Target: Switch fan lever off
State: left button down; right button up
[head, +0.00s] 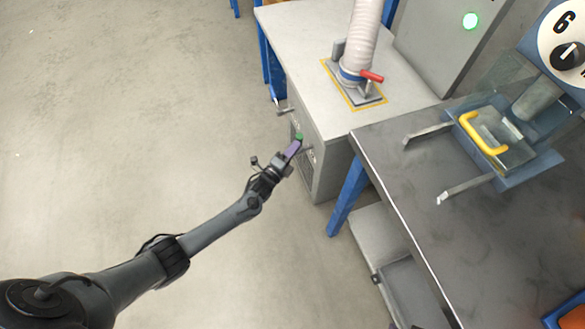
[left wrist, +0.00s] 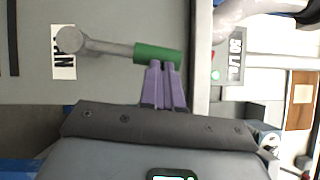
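The lever with a green handle (left wrist: 158,53) and a grey metal arm (left wrist: 110,47) shows in the left wrist view, on a light cabinet face. Its round pivot (left wrist: 70,39) partly covers a white label whose word I cannot fully read. In the head view the green handle (head: 299,136) shows just beyond my left gripper (head: 294,147), at the cabinet's front. The purple fingers of my left gripper (left wrist: 163,66) are close together, with their tips at the green handle's edge and no wide gap between them. My right gripper is out of view.
A grey cabinet (head: 330,135) carries a hose (head: 364,30) and a red-handled lever (head: 371,76) on top. To the right stands a dark metal table (head: 430,220) with a yellow-handled device (head: 482,135). The floor at left is clear.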

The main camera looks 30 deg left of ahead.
pick_arm(q)
jog(key=shift+w+a+r+n+p, duration=0.3)
jog(key=shift+w+a+p, duration=0.1)
jog(key=shift+w, duration=0.1)
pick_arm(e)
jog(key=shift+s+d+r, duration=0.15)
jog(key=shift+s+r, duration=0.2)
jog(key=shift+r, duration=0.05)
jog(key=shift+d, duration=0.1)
pick_arm(q)
jog(key=shift+s+d+r, duration=0.1)
jog(key=shift+d, duration=0.05)
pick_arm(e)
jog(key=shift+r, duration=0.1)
